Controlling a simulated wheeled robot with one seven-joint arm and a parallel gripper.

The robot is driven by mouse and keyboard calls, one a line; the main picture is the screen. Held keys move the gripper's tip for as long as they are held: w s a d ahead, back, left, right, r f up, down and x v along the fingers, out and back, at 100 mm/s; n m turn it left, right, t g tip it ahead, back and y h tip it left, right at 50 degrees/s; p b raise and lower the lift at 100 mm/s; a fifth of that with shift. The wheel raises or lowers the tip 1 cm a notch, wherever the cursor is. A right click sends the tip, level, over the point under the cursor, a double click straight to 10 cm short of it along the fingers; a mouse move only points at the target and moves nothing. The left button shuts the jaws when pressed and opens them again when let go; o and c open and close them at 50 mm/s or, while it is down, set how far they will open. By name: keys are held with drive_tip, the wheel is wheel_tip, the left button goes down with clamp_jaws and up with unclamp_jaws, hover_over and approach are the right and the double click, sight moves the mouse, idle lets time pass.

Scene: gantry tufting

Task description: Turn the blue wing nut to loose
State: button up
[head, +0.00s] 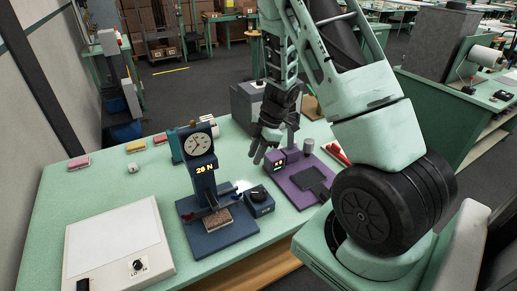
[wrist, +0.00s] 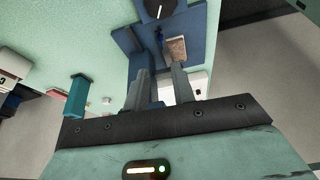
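The blue test stand (head: 213,230) has a round dial gauge (head: 198,144) on top and a display reading about 28 N. A brown textured sample (head: 217,218) lies on its base; it also shows in the wrist view (wrist: 177,50). A small dark blue part (wrist: 158,34) beside the sample may be the blue wing nut, but it is too small to tell its shape or angle. My gripper (head: 262,152) is above the table, behind and right of the stand's column. In the wrist view its two fingers (wrist: 161,70) are apart with nothing seen between them.
A blue box with a black knob (head: 258,198) stands right of the stand. A purple device (head: 300,185) is further right. A white light panel (head: 115,245) lies front left. Small coloured blocks (head: 79,162) lie at the back left. The table's left middle is clear.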

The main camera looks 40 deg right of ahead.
drive_tip(key=shift+v, duration=1.1)
